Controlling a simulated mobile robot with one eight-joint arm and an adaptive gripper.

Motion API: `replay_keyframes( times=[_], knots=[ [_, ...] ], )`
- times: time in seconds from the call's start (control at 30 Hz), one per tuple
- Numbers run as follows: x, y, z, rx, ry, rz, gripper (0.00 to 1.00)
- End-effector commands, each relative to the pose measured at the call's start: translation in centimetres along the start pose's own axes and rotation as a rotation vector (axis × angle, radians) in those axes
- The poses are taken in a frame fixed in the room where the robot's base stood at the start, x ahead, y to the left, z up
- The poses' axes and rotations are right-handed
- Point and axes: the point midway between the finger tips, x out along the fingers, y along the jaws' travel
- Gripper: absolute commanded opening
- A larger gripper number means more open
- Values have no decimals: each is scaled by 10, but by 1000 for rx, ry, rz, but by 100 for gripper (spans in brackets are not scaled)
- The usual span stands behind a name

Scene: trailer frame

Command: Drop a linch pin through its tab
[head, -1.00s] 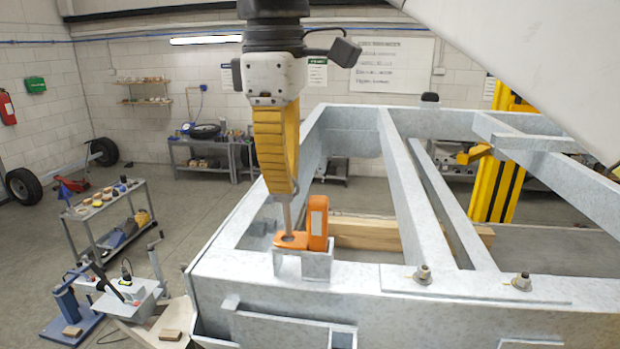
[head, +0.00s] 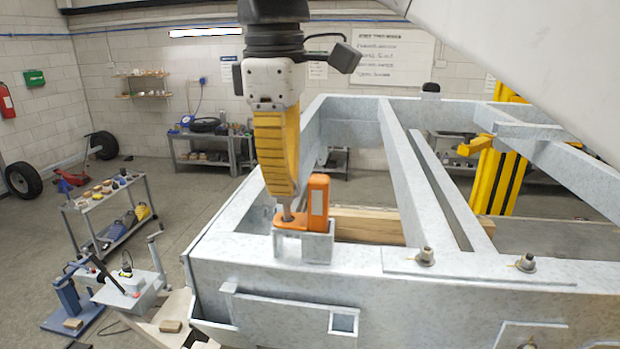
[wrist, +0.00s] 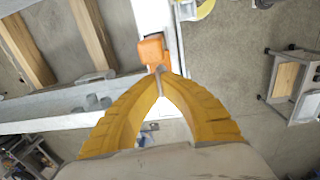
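My gripper (head: 287,200) has two yellow ribbed fingers pointing down, and their tips come together on the grey linch pin (head: 288,216). Only a short length of pin shows below the tips. Its lower end meets the orange piece (head: 318,202), at the hole in its flat part; how deep it sits is hidden. The orange piece has an upright block just right of the pin. It sits on a grey tab bracket (head: 318,248) on the trailer frame's front beam. In the wrist view the fingers converge on the pin (wrist: 159,85), beside the orange block (wrist: 151,52).
The galvanised trailer frame (head: 260,285) fills the middle and right. Two bolts with nuts (head: 425,256) stand on the beam to the right. A tool trolley (head: 110,205) and a blue stand (head: 75,298) are at the left. Above the bracket, the left side is open.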

Motion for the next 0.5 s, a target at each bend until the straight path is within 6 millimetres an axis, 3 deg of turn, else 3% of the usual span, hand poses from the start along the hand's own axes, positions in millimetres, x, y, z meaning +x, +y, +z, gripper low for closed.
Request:
replay_keyframes(
  times=[0.5],
  knots=[
    [19,-1,0,0,0,0,0]
  ],
)
